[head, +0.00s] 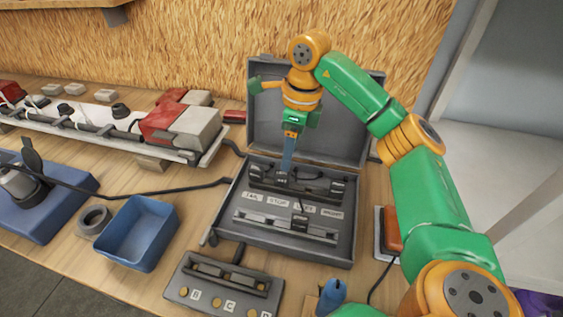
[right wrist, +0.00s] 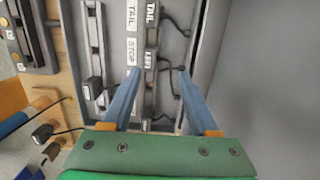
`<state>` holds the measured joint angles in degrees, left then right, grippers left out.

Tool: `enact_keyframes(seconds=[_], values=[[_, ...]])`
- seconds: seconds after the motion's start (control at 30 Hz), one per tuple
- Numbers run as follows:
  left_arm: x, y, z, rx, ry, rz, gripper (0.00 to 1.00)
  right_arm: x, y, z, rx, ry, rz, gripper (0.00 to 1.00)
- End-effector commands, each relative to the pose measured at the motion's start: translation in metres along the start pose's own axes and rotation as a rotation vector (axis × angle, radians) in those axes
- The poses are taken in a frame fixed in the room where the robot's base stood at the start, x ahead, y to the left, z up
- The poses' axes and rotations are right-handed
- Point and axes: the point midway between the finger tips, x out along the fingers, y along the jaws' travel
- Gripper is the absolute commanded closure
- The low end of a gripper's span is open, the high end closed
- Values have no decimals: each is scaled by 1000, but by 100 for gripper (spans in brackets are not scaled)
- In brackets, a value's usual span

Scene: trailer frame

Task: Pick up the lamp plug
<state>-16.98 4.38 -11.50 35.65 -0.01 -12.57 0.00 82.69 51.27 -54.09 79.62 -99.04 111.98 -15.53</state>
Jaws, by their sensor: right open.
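My right gripper (head: 287,160) points down over the open grey case, its blue fingers near the rear row of black sockets (head: 325,187). In the right wrist view the fingers (right wrist: 159,75) stand apart, with part of this row and a dark cable between them. Nothing is visibly gripped. A small dark plug (right wrist: 92,88) sits at the front rail of the case; it also shows in the head view (head: 300,219). Another dark plug (right wrist: 42,132) with a cable lies outside the case. I cannot tell which is the lamp plug. My left gripper is not visible.
The case's raised lid (head: 262,100) stands behind the gripper. A lettered grey box (head: 222,287) lies in front of the case, with a blue object (head: 331,293) beside it. A blue bin (head: 142,235) and a light bar (head: 110,130) are left. Cables cross the bench.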

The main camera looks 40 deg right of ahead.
Motion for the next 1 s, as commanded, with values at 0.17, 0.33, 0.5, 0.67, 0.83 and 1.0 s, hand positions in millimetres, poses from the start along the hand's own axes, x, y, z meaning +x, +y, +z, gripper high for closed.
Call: enact_keyframes(seconds=[0.17, 0.33, 0.5, 0.67, 0.83, 1.0], values=[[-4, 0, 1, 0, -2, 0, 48, 18, 1, 0, -1, 3, 3, 40], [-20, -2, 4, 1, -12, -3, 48, 48, 4, 8, -2, 4, 5, 40], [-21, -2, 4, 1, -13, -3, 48, 71, 3, 8, -1, 0, 1, 40], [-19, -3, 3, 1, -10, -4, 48, 72, 3, 8, -1, -1, 0, 40], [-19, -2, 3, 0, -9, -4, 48, 72, 3, 8, -1, -1, 1, 80], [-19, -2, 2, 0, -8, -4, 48, 72, 3, 8, -1, -1, 1, 100]])
